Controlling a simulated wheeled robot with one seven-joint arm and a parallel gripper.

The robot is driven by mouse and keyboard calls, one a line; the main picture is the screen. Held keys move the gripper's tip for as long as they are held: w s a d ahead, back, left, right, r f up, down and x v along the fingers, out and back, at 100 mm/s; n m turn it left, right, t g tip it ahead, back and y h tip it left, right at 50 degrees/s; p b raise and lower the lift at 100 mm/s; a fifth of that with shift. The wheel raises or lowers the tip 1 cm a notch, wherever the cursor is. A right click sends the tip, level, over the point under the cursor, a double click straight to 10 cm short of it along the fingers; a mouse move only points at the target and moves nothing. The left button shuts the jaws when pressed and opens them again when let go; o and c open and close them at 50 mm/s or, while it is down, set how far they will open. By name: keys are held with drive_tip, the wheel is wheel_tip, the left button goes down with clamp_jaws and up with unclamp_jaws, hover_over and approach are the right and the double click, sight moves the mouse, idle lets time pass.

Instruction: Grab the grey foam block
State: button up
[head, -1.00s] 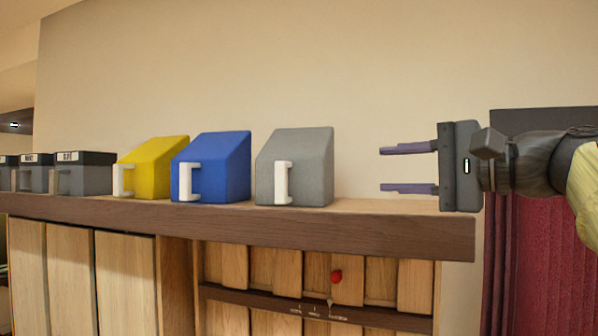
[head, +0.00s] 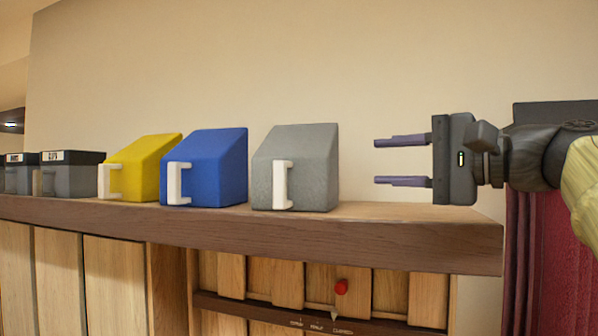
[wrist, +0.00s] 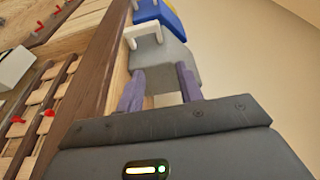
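The grey foam block (head: 308,160) sits on the wooden shelf (head: 420,236), with a sloped top and a white handle (head: 282,185) on its front. My gripper (head: 400,162) is to the right of the block at about its height, fingers pointing left toward it. The two fingers are apart with nothing between them, and a gap separates them from the block in the head view. In the wrist view the grey block (wrist: 160,68) lies ahead, past the open fingertips (wrist: 158,80).
A blue block (head: 210,165) and a yellow block (head: 142,165) with white handles stand left of the grey one. Dark labelled boxes (head: 70,175) are farther left. A wall is behind, and a red curtain (head: 555,250) hangs at the right. The shelf right of the grey block is clear.

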drive_tip(key=p, duration=0.3)
approach(290, 164)
drive_tip(key=shift+x, duration=1.2)
drive_tip(key=shift+w+a, duration=0.15)
drive_tip(key=shift+w, duration=0.25)
drive_tip(key=shift+w+a+r, duration=0.1)
drive_tip(key=shift+w+a, duration=0.2)
drive_tip(key=shift+a, duration=0.25)
drive_tip(key=p+x, duration=0.2)
drive_tip(key=x, duration=0.1)
drive_tip(key=shift+a, duration=0.2)
drive_tip(key=shift+w+a+f, duration=0.2)
drive_tip(key=shift+w+a, duration=0.1)
drive_tip(key=shift+d, duration=0.1)
drive_tip(key=shift+s, duration=0.1)
